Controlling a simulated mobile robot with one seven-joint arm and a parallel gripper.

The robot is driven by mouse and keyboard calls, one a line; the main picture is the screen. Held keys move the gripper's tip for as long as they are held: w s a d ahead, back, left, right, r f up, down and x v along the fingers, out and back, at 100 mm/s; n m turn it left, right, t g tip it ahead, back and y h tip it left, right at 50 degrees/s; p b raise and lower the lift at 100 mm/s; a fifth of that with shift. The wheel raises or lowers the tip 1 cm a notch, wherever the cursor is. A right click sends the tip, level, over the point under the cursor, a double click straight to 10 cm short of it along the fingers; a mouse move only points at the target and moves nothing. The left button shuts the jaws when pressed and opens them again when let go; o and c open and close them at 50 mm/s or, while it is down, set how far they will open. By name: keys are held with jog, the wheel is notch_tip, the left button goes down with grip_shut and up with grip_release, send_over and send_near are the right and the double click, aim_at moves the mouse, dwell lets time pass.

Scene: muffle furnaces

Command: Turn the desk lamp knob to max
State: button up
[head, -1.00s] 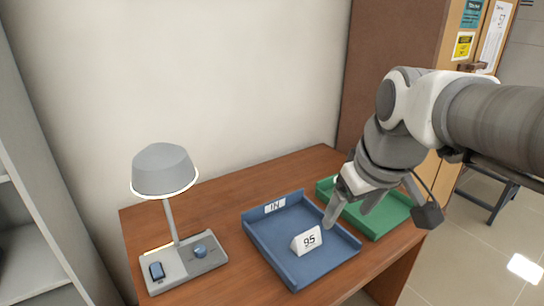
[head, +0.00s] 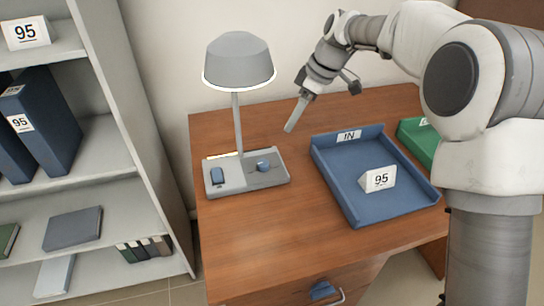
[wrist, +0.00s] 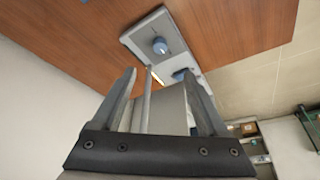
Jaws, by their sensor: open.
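The desk lamp (head: 238,62) stands at the back left of the wooden desk, with a grey shade, thin stem and flat grey base (head: 279,178). Its round blue knob (head: 263,166) is on the right part of the base, and a blue rectangular switch (head: 217,175) is on the left part. My gripper (head: 292,118) is open and empty, up and to the right of the knob, apart from it. In the wrist view, the knob (wrist: 160,46) shows beyond the open fingers (wrist: 160,76), with the grey shade (wrist: 171,108) showing between them.
A blue IN tray (head: 345,190) holding a white "95" sign (head: 378,178) lies right of the lamp. A green tray (head: 417,138) is farther right, partly behind my arm. A grey shelf (head: 135,150) with binders stands left. Bare desk (head: 290,225) lies in front of the lamp.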

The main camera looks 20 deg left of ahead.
aim_at(263, 162)
jog(key=shift+n, duration=0.4)
jog(key=b+x, duration=0.1)
jog(key=x, duration=0.5)
jog(key=a+b+x, duration=0.1)
jog(key=x, duration=0.6)
jog(key=b+x, duration=0.1)
jog(key=x, duration=0.6)
jog(key=shift+a+r, duration=0.25)
jog(key=shift+c, duration=0.3)
grip_shut()
